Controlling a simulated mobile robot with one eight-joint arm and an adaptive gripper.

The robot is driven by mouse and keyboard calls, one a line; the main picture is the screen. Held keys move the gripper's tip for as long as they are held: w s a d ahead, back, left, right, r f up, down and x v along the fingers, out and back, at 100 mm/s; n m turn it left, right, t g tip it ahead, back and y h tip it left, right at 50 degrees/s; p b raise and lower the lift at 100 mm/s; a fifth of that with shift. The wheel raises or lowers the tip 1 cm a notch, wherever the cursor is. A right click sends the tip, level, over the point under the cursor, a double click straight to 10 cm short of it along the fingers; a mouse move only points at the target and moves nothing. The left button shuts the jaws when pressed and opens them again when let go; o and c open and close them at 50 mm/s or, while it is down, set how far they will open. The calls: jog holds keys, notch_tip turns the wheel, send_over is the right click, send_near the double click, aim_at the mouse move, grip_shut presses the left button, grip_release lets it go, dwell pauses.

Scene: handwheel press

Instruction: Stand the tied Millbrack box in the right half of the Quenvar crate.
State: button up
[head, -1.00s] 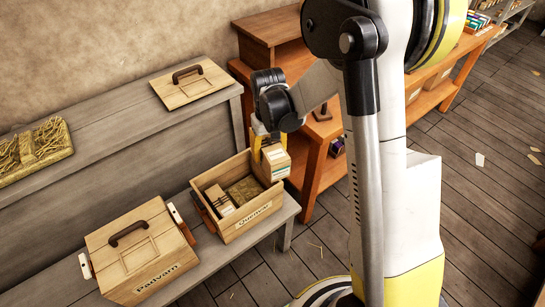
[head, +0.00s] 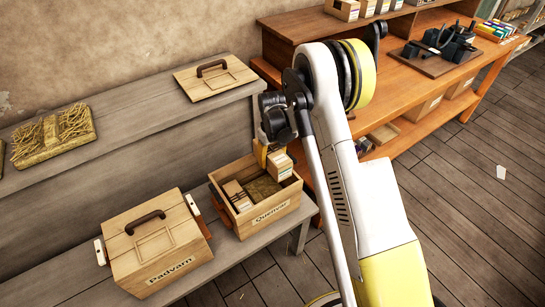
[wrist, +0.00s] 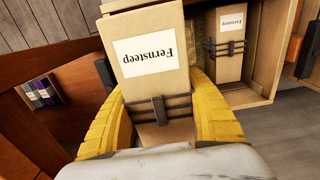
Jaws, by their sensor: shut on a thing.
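My gripper (head: 263,149) is shut on a tan box (head: 280,166) over the right part of the Quenvar crate (head: 268,215). In the wrist view the yellow fingers of my gripper (wrist: 158,95) press on both sides of this held box (wrist: 150,25). It has dark bands around it, and its label reads "Fernsteep", upside down in the picture. No Millbrack label shows. Another banded Fernsteep box (wrist: 228,50) stands in the crate's left half, also in the head view (head: 236,194). Straw padding (head: 262,188) lies in the crate. The held box's underside is hidden; contact cannot be told.
The closed Padvarn crate (head: 155,250) stands left of the Quenvar crate on the low grey bench. A loose lid (head: 214,78) and a straw pad (head: 52,135) lie on the higher grey ledge behind. An orange-brown workbench (head: 400,100) stands close on the right.

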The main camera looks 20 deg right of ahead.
aim_at(272, 150)
notch_tip(272, 150, down, 14)
jog(key=b, duration=0.6)
jog(key=shift+f, duration=1.25)
jog(key=shift+f, duration=0.15)
jog(key=o, duration=1.3)
jog(key=shift+c, duration=0.2)
notch_tip(272, 150, up, 12)
jog(key=shift+r+p, duration=2.45)
jog(key=shift+r, duration=2.4)
